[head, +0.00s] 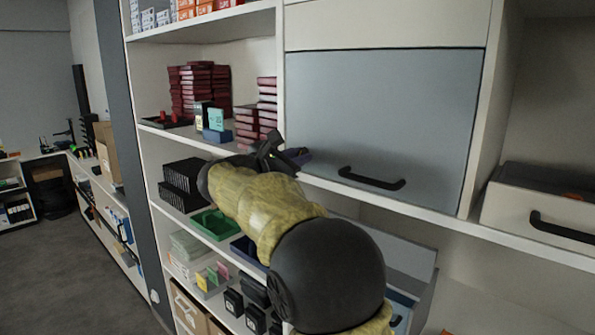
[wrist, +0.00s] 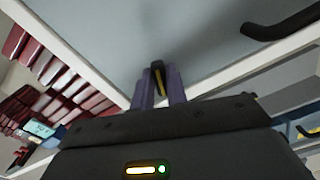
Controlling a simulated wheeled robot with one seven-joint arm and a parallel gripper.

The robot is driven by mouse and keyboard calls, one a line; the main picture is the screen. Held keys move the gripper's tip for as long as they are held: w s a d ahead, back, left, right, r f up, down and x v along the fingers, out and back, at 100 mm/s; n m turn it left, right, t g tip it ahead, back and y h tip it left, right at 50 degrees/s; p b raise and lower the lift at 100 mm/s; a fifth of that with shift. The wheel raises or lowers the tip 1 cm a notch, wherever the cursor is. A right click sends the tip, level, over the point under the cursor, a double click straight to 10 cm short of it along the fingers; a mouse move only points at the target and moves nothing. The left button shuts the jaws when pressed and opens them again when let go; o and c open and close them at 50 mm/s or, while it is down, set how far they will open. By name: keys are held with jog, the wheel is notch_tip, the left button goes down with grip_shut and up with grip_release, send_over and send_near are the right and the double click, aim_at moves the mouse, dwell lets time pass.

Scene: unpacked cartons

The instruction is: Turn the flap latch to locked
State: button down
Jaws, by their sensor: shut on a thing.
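The flap (head: 380,115) is a grey-blue panel, closed over a shelf bay, with a black bar handle (head: 371,179) near its lower edge. My gripper (head: 290,155) is at the flap's lower left corner. In the wrist view its two purple fingers (wrist: 159,88) are shut on a small dark latch with a yellow strip (wrist: 157,72), against the flap's lower edge. The latch is mostly hidden by the fingers, and in the head view I cannot make it out. I cannot tell which way the latch is turned.
Dark red boxes (head: 203,88) are stacked on the shelf left of the flap, near small items. Below are black boxes and a green tray (head: 214,224). A white drawer with a black handle (head: 562,228) is at the right. Open floor (head: 70,275) lies at the left.

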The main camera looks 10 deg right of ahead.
jog(key=shift+s+f+m+b, duration=0.1)
jog(key=shift+f+m+b, duration=0.05)
jog(key=shift+m+b, duration=3.1)
jog(key=shift+f+m+b, duration=0.1)
jog(key=shift+m+b, duration=2.8)
jog(key=shift+m, duration=0.55)
jog(key=c, duration=1.4)
grip_release()
